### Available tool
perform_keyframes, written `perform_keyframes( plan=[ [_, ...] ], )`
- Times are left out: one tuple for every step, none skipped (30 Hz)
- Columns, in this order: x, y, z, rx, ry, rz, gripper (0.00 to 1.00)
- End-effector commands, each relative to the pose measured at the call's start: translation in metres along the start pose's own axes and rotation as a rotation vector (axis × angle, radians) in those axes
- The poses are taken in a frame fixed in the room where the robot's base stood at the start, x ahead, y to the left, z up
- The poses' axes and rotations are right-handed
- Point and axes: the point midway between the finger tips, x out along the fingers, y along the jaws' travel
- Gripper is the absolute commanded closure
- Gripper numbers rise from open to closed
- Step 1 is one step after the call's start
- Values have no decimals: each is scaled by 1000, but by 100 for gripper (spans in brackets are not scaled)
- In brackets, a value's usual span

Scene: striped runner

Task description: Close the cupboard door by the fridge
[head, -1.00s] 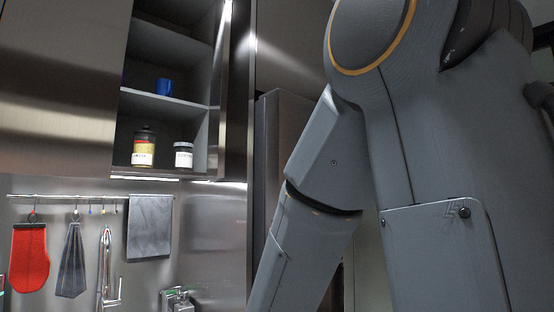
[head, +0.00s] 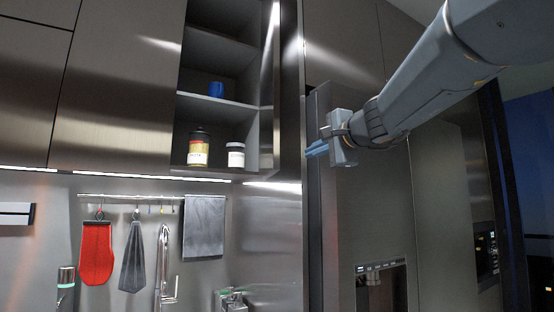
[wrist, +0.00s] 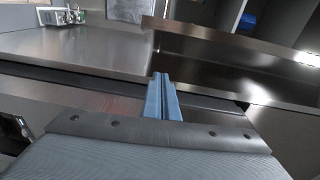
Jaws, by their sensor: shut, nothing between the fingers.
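The cupboard is open in the head view, its shelves showing. Its door (head: 270,90) is swung out and seen nearly edge-on along the right side of the opening, beside the tall fridge unit (head: 345,210). My gripper (head: 310,151) is to the right of the door, in front of the fridge unit, with blue fingers pointing left. A gap shows in the picture between the fingertips and the door. In the wrist view the blue fingers (wrist: 162,98) are together and empty, with a metal panel (wrist: 225,65) beyond them; I cannot tell whether it is the door.
A blue mug (head: 216,89) stands on a cupboard shelf, and two jars (head: 198,149) (head: 236,155) on the bottom one. Below hang a red mitt (head: 96,252) and grey cloths (head: 204,225), near a tap (head: 163,262). Open air lies before the cupboard.

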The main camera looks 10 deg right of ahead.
Motion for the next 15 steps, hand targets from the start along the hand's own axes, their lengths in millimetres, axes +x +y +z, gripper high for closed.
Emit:
perform_keyframes(
  plan=[
    [-3,-12,-2,12,3,-25,100],
    [-4,-17,-2,18,4,-35,100],
    [-3,-21,-2,23,4,-44,100],
    [-2,-24,-2,27,4,-48,100],
    [0,-24,-2,28,3,-49,100],
    [5,-25,-2,28,2,-49,100],
    [8,-25,-2,28,2,-48,100],
    [13,-25,-1,28,1,-47,100],
    [20,-25,-1,29,1,-46,100],
    [25,-26,-2,29,1,-46,100],
    [30,-26,-1,28,1,-46,100],
    [38,-26,-1,29,0,-45,100],
    [44,-26,-1,29,0,-45,100],
    [50,-26,-1,28,1,-45,100],
    [57,-27,-1,28,1,-45,100]
  ],
)
